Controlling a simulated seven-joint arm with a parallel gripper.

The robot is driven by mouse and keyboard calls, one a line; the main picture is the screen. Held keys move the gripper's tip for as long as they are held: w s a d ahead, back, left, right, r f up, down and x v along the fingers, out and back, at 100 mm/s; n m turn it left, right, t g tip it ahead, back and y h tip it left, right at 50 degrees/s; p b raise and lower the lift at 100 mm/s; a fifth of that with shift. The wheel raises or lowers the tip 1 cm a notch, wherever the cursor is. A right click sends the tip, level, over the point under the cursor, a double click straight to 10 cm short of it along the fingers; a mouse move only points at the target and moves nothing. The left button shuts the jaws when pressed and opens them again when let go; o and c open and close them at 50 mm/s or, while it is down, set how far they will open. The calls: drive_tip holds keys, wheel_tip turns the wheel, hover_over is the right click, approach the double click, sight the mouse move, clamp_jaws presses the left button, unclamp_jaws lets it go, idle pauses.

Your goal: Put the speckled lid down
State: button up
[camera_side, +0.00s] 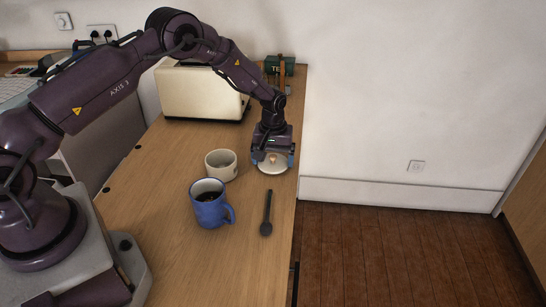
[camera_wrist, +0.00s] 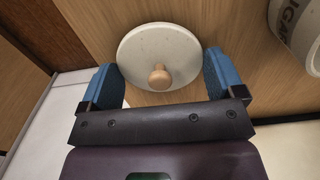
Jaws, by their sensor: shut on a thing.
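The speckled lid (camera_side: 272,167) is a pale round disc with a wooden knob, low over the counter near its right edge. In the wrist view the lid (camera_wrist: 145,45) lies between the two blue fingers, with its knob (camera_wrist: 160,77) towards my palm. My gripper (camera_side: 273,158) points down and is shut on the lid across its rim. I cannot tell whether the lid's underside touches the counter.
An open cream pot (camera_side: 221,172), lettered in the wrist view (camera_wrist: 293,35), stands left of the lid. A blue mug (camera_side: 208,211) with dark contents and a dark spoon (camera_side: 267,215) are nearer. A cream toaster (camera_side: 200,93) and green tin (camera_side: 271,66) stand behind.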

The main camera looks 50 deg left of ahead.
drive_tip(key=o, duration=0.7)
drive_tip(key=shift+f, duration=0.1)
drive_tip(key=shift+c, duration=0.2)
wheel_tip(320, 180, up, 13)
wheel_tip(320, 180, up, 8)
drive_tip(key=m+t, duration=0.1)
hover_over(273, 156)
drive_tip(key=s+d, duration=0.2)
drive_tip(key=s, duration=0.1)
drive_tip(key=s+d+r+m+t, duration=0.2)
drive_tip(key=s+r+m, duration=0.1)
drive_tip(key=s+r, duration=0.55)
drive_tip(key=s+d+r+m+t, duration=0.1)
drive_tip(key=s+d+r+m, duration=0.1)
drive_tip(key=s, duration=0.7)
drive_tip(key=s+d+r+m+t, duration=0.1)
drive_tip(key=s+r+m, duration=0.2)
drive_tip(key=s, duration=0.7)
drive_tip(key=shift+d+t, duration=0.3)
drive_tip(key=shift+d, duration=0.1)
drive_tip(key=shift+r, duration=0.1)
